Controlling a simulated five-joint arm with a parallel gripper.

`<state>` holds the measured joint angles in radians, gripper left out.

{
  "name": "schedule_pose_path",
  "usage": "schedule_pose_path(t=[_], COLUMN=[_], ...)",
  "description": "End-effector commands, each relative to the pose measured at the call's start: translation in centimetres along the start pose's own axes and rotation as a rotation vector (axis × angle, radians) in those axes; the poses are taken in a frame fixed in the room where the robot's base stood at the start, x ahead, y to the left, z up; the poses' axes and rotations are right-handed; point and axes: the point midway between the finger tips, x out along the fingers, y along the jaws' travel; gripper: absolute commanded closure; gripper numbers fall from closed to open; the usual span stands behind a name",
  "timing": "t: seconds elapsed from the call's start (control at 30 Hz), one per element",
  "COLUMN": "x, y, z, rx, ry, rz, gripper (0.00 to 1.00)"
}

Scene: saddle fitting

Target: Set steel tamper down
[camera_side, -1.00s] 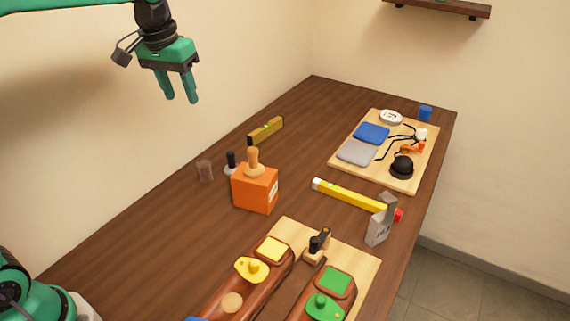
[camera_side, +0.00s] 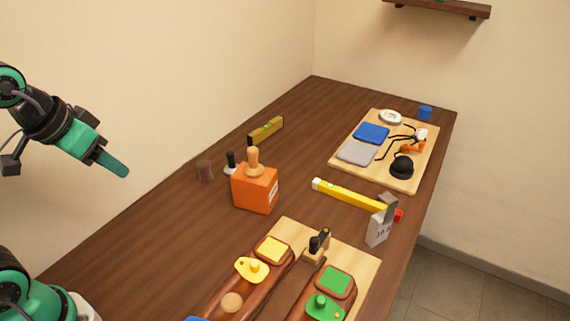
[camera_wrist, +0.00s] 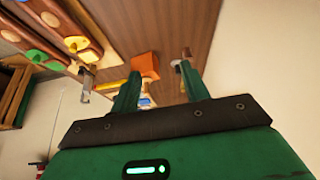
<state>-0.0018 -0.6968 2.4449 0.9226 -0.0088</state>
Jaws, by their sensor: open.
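The steel tamper (camera_side: 231,163), with a black handle and a pale metal base, stands upright on the brown table behind the orange block. Part of its base is close to the block's edge in the side view. My gripper (camera_side: 118,167) is at the left of the side view, raised and tilted down to the right, well apart from the tamper. In the wrist view my gripper (camera_wrist: 158,82) has its two green fingers spread with nothing held between them. The tamper is hard to make out there, close to the right fingertip.
The orange block (camera_side: 255,190) bears a wooden-handled tool (camera_side: 254,162). A brown cup (camera_side: 205,171) stands left of the tamper. A yellow level (camera_side: 266,130) lies behind. Leather pieces on a board (camera_side: 358,262) fill the front; another board (camera_side: 406,184) lies far right. The left table is clear.

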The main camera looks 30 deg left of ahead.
Motion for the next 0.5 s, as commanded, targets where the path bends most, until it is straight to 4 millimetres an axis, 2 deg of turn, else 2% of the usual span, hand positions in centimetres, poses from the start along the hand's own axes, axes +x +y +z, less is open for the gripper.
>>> schedule_pose_path(t=[0.1,0.37,0.5], x=[0.24,0.38,0.36], y=[0.03,0.04,0.03], z=[1.07,1.46,1.34], rx=[0.008,0.011,0.013], ry=[0.017,0.021,0.020], rz=[0.001,0.001,0.001], gripper=[0.55,0.55,0.80])
